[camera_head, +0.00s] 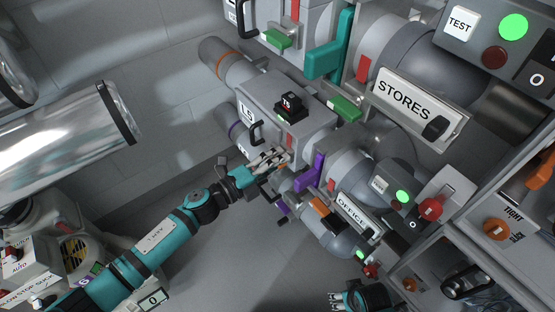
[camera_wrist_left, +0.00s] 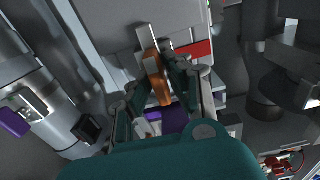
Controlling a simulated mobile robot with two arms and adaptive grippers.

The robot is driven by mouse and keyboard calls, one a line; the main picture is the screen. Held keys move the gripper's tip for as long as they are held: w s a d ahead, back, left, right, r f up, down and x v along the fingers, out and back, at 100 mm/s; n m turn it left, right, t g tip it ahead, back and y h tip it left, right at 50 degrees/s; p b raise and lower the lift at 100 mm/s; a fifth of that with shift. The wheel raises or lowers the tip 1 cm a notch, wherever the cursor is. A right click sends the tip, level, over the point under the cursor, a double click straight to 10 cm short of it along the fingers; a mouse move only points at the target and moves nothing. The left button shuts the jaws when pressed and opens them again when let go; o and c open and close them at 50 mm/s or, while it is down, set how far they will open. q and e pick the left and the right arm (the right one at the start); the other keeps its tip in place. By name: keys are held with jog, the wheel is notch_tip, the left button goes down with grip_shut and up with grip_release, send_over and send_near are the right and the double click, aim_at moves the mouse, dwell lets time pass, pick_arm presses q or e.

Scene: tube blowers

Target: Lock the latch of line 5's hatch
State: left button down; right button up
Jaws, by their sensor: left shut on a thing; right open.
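Line 5's unit is a grey box with an "L5" label (camera_head: 247,113) and a black hatch handle (camera_head: 253,133) in the head view. My left gripper (camera_head: 270,162) is at the lower front edge of this box. In the left wrist view an orange latch piece (camera_wrist_left: 155,75) stands between the fingers of my left gripper (camera_wrist_left: 160,80), which are shut on it.
A purple lever (camera_head: 311,172) stands just right of my left gripper, and also shows in the left wrist view (camera_wrist_left: 175,120). A black block (camera_head: 289,104) sits on the box. A teal lever (camera_head: 331,52) and a "STORES" sign (camera_head: 405,100) are above right. Open floor lies below.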

pick_arm(q)
jog(key=c, duration=1.3)
grip_release()
jog(key=shift+c, duration=0.2)
jog(key=shift+a, duration=0.1)
jog(key=v, duration=1.2)
